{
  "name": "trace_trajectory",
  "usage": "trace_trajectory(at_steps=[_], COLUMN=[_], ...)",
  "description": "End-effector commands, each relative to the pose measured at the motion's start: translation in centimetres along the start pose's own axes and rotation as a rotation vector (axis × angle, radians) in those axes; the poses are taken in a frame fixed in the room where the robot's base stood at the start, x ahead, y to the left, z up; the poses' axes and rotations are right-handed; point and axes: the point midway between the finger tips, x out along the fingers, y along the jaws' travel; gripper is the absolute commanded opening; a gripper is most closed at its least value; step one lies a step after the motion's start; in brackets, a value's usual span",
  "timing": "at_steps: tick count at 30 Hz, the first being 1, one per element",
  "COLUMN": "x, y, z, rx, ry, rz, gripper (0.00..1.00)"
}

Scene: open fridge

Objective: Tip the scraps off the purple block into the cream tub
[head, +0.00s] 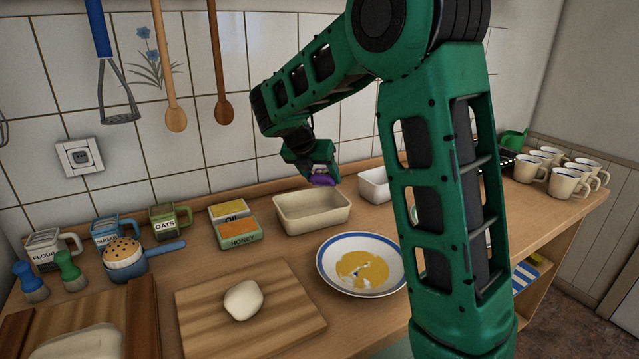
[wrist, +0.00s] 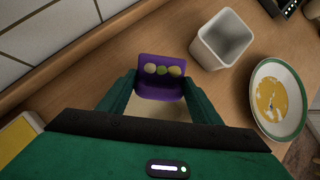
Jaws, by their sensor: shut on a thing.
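My gripper (wrist: 160,86) is shut on the purple block (wrist: 160,88), with one finger at each side of it. Three small round scraps (wrist: 162,70), one tan, one green and one yellowish, lie in a row on the block. In the head view the purple block (head: 322,181) hangs below my gripper (head: 314,170), above the back right part of the cream tub (head: 313,217). The scraps are too small to make out there. In the wrist view the tub (wrist: 158,109) shows only in part below the block, mostly hidden by the block and my gripper.
A white square pot (head: 374,186) stands right of the tub. A plate with yellow food (head: 361,264) is in front. Honey and oil tins (head: 238,234) stand left. A board with dough (head: 250,330) lies front left. Several mugs (head: 568,180) stand far right.

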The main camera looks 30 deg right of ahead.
Motion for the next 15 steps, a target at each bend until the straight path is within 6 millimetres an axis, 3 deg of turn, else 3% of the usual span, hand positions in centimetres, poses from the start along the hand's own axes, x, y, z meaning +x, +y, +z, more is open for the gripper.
trace_trajectory(at_steps=[10,15], x=[0.02,0.04], y=[0.03,0.18], z=[-0.09,-0.45], rx=[-0.001,-0.008], ry=[-0.010,-0.127], rz=[-0.003,-0.029], gripper=[0.41,0.41])
